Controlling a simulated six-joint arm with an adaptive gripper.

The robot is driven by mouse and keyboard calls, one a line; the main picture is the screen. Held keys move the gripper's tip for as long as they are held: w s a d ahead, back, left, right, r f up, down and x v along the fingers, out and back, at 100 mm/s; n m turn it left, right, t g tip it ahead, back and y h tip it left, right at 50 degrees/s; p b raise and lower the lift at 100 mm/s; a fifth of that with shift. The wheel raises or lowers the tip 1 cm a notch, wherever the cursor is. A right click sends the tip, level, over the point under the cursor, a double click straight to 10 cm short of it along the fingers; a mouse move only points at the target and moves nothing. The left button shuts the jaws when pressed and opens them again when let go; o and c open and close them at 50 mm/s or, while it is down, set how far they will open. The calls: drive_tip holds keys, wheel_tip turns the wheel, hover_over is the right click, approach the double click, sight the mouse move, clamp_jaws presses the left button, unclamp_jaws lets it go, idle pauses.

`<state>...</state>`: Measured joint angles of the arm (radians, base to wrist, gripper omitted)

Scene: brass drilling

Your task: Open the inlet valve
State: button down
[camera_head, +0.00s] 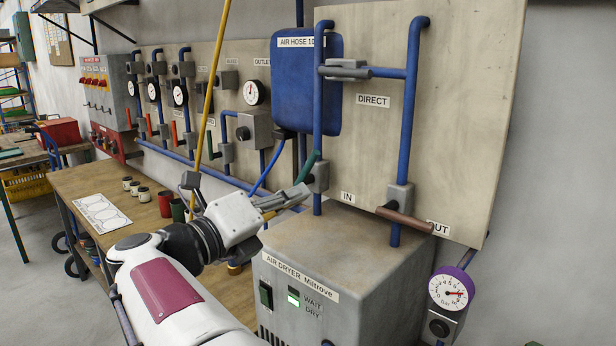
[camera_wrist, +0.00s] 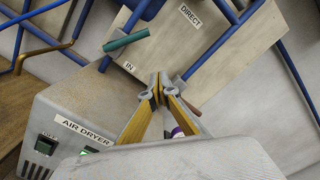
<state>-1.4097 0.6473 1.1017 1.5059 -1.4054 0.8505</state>
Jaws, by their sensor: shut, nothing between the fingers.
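The inlet valve has a green lever handle (camera_head: 308,167) and a grey body (camera_head: 319,178) on the blue pipe at the IN label (camera_head: 347,197). The handle slants across the pipe. In the wrist view the green handle (camera_wrist: 126,42) is up and left of my fingertips, with a visible gap between them in the picture. My gripper (camera_head: 303,192) is shut and empty, just below the handle in the head view, above the air dryer. In the wrist view its fingers (camera_wrist: 160,82) meet at the tips. Contact with the handle cannot be told from the head view.
The grey air dryer (camera_head: 350,250) stands below. The brown outlet lever (camera_head: 405,220) lies across its pipe to the right. The grey direct lever (camera_head: 345,72) is above. A blue air hose (camera_head: 264,180) and a yellow pole (camera_head: 211,100) are to the left.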

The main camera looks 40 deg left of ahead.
sight(306, 170)
drive_tip(key=w+d+r+n+t, duration=0.1)
drive_tip(key=w+d+r+t, duration=0.1)
drive_tip(key=w+d+r, duration=0.5)
drive_tip(key=s+f+n+g+y, duration=0.3)
drive_tip(key=s+f+n+y, duration=0.3)
drive_tip(key=n+y, duration=0.3)
drive_tip(key=shift+a+f+y, duration=0.35)
drive_tip(key=shift+f+y, duration=0.35)
drive_tip(key=shift+f, duration=0.15)
drive_tip(key=s+a+x, duration=0.1)
drive_tip(key=a+x, duration=0.1)
drive_tip(key=x, duration=1)
drive_tip(key=shift+a+r, duration=0.35)
drive_tip(key=shift+r, duration=0.05)
